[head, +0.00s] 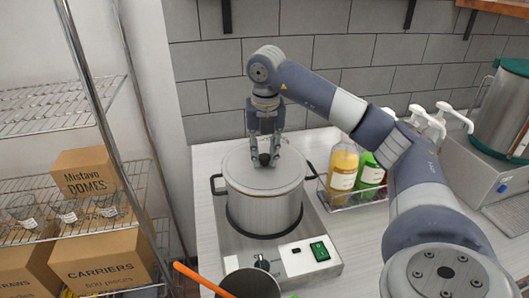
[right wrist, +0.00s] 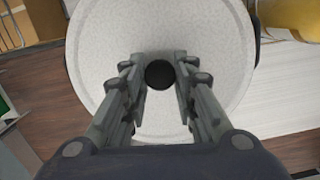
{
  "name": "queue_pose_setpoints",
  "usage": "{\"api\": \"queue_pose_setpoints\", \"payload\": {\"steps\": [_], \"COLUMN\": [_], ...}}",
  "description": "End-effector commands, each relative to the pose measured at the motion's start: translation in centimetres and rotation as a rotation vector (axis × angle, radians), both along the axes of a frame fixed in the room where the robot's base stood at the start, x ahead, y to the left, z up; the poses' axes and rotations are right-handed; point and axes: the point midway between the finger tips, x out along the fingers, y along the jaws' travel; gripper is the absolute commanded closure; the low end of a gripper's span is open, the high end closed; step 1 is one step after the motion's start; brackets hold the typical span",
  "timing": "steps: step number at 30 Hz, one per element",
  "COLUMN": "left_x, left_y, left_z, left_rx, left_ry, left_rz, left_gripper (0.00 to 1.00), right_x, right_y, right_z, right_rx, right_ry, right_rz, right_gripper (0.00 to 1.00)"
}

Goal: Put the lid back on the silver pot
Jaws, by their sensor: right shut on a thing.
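The silver pot (head: 262,208) stands upright on the hot plate, with a black handle on each side. The round lid (head: 264,178) lies across the pot's top and looks level; it also fills much of the right wrist view (right wrist: 110,45). I cannot tell whether it is fully seated on the rim. My right gripper (head: 265,158) comes down from above and is shut on the lid's black knob (head: 264,159). In the right wrist view the knob (right wrist: 160,75) sits between the two fingers. My left gripper is not in view.
The hot plate (head: 308,269) has a green switch at its front right. Yellow (head: 342,168) and green (head: 370,174) bottles stand in a rack close right of the pot. A wire shelf with boxes (head: 103,262) is at left.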

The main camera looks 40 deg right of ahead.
Motion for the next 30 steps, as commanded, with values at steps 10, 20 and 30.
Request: {"api": "queue_pose_setpoints", "payload": {"steps": [10, 20, 30], "left_x": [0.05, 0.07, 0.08], "left_y": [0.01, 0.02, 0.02], "left_z": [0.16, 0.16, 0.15], "left_rx": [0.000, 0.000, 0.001], "left_ry": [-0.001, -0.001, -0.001], "left_rz": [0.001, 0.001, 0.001], "left_gripper": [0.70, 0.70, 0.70], "right_x": [0.02, 0.02, 0.00], "right_y": [0.01, 0.01, 0.02], "right_z": [0.02, 0.00, -0.05], "right_rx": [0.000, 0.000, 0.000], "right_ry": [-0.001, -0.001, 0.000], "right_rz": [0.000, 0.000, 0.000], "right_gripper": [1.00, 0.50, 0.30]}}
